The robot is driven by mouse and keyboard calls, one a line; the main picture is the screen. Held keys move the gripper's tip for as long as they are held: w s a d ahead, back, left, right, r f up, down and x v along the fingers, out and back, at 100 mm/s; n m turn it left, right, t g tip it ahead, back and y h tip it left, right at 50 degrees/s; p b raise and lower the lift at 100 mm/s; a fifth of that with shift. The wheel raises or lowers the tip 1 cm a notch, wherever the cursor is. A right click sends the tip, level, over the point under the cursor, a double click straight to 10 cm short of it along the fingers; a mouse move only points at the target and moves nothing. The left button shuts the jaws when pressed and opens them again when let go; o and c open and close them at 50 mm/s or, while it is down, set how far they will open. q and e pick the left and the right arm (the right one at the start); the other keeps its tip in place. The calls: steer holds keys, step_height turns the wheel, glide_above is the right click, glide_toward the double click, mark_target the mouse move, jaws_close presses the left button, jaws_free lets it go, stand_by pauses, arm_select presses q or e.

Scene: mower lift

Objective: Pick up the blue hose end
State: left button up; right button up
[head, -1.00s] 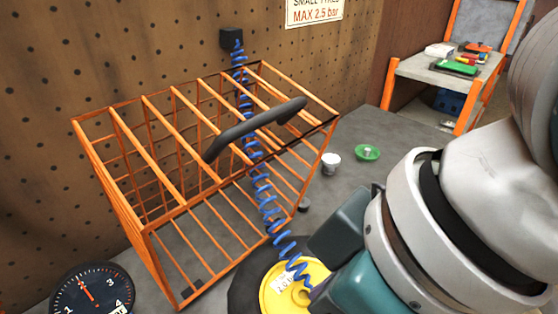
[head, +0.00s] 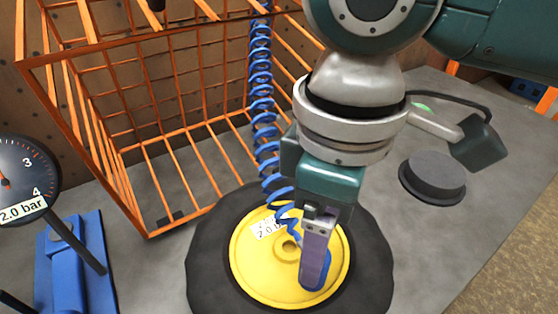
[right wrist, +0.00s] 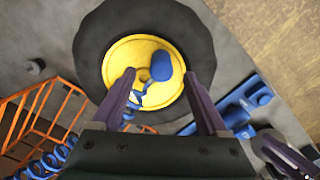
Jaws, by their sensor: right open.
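The blue hose end (right wrist: 163,66) lies over the yellow hub of a black-tyred wheel (head: 205,265). In the head view the hose end (head: 325,278) is partly hidden behind a purple finger. My right gripper (head: 316,283) points down at the hub. In the right wrist view its fingers (right wrist: 163,73) are spread, one on each side of the hose end, with gaps beside it; contact is not visible. The blue coiled hose (head: 262,110) runs from the cage side to the hub.
An orange wire cage (head: 140,150) stands at the left, beside the wheel. A pressure gauge (head: 20,175) and a blue foot pump (head: 68,270) are at the lower left. A dark round lidded object (head: 435,178) sits right of the arm.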

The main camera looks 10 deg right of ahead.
step_height(320, 180, down, 4)
steer(key=shift+a+f, duration=0.1)
steer(key=shift+a, duration=0.05)
jaws_close()
stand_by(0.6)
